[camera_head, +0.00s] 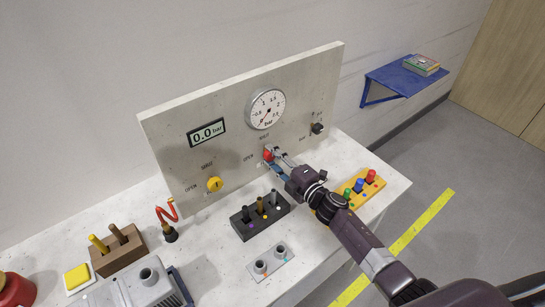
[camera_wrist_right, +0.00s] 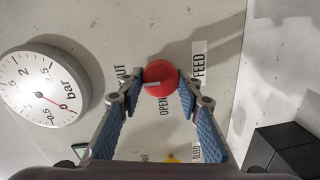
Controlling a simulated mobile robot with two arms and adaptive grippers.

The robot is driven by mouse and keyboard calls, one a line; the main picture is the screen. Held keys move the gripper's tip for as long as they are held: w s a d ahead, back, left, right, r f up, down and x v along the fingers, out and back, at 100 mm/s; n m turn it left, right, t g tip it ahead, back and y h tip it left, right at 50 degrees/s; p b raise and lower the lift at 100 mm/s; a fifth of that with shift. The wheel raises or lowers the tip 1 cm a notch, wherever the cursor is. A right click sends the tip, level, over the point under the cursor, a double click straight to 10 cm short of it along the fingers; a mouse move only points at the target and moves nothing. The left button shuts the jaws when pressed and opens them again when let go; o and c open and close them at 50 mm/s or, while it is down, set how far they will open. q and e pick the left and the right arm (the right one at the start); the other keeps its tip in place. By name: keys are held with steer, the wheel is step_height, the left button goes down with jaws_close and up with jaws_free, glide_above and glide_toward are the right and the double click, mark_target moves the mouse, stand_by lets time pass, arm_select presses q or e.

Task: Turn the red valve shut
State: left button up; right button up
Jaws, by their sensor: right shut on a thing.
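The round red valve (camera_head: 267,154) is on the upright grey panel (camera_head: 225,105), below the dial gauge. In the right wrist view the red valve (camera_wrist_right: 160,74) sits between the blue finger pads. A pale mark lies on the left of its face, the side facing the word SHUT; OPEN is printed below it. My right gripper (camera_head: 273,158) comes in from the lower right and is shut on the valve, one finger at each side, as the wrist view (camera_wrist_right: 160,86) shows. My left gripper is not in view.
The dial gauge (camera_head: 266,109) needle is near 0 and the display (camera_head: 207,133) reads 0.0 bar. A yellow valve (camera_head: 214,184) and a black knob (camera_head: 317,128) flank the red one. A black block (camera_head: 246,229) and an orange holder (camera_head: 371,192) with colored pegs stand below.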

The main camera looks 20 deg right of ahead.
steer(key=shift+f, duration=0.15)
steer(key=o, duration=1.2)
steer(key=shift+c, duration=0.2)
steer(key=v, duration=1.2)
steer(key=shift+d, duration=0.1)
